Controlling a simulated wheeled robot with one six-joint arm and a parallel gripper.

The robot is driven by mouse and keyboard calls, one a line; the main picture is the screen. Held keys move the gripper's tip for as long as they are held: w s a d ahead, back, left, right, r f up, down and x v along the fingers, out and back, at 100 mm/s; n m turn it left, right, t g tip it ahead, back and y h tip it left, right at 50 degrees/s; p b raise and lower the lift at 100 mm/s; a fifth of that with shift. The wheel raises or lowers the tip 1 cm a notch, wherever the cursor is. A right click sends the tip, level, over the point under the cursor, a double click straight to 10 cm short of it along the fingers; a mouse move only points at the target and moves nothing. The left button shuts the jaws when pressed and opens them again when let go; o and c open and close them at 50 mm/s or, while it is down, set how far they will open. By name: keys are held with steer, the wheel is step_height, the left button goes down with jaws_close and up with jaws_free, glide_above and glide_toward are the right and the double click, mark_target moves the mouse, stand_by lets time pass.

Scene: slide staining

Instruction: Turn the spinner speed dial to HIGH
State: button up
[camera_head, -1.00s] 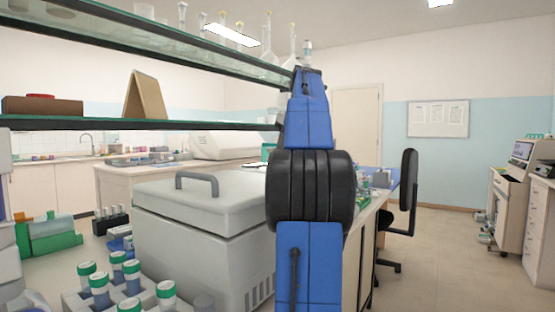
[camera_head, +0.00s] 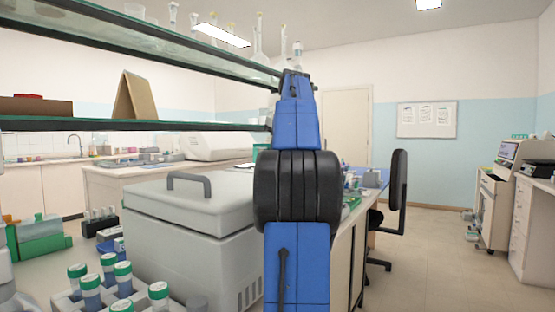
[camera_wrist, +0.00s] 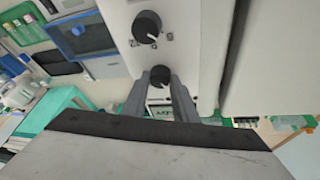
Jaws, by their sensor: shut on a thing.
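In the wrist view a pale instrument panel (camera_wrist: 190,45) carries two round black dials. The upper dial (camera_wrist: 147,26) is free, with small marks around it too small to read. The lower dial (camera_wrist: 160,75) sits between the grey fingertips of my gripper (camera_wrist: 160,82), which is shut on it. A small label with unreadable lettering shows below that dial, between the fingers. Which dial sets the speed I cannot tell. In the head view my arm hides the gripper and the dials.
In the head view a large grey lidded machine (camera_head: 190,235) stands left of my arm. Green-capped tubes (camera_head: 92,290) stand in a rack at the front left. A glass shelf (camera_head: 140,124) spans above the bench. A black chair (camera_head: 397,185) stands right; open floor lies beyond it.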

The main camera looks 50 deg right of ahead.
steer(key=m+h, duration=0.1)
steer(key=m, duration=0.2)
steer(key=shift+w+a+m+g, duration=0.1)
steer(key=shift+a+m+g, duration=0.05)
steer(key=shift+m+g, duration=0.25)
steer(key=m+g+h, duration=0.1)
steer(key=m, duration=0.2)
steer(key=shift+w+m, duration=0.1)
steer(key=shift+m, duration=0.2)
steer(key=m, duration=0.1)
steer(key=m+g, duration=0.1)
steer(key=m, duration=0.1)
steer(key=shift+w+a+m+h, duration=0.1)
steer(key=shift+w+m+h, duration=0.05)
steer(key=shift+m+h, duration=0.15)
steer(key=m+g, duration=0.2)
steer(key=m, duration=0.2)
steer(key=shift+w, duration=0.1)
steer(key=shift+m, duration=0.3)
steer(key=o, duration=1)
steer(key=shift+o, duration=0.2)
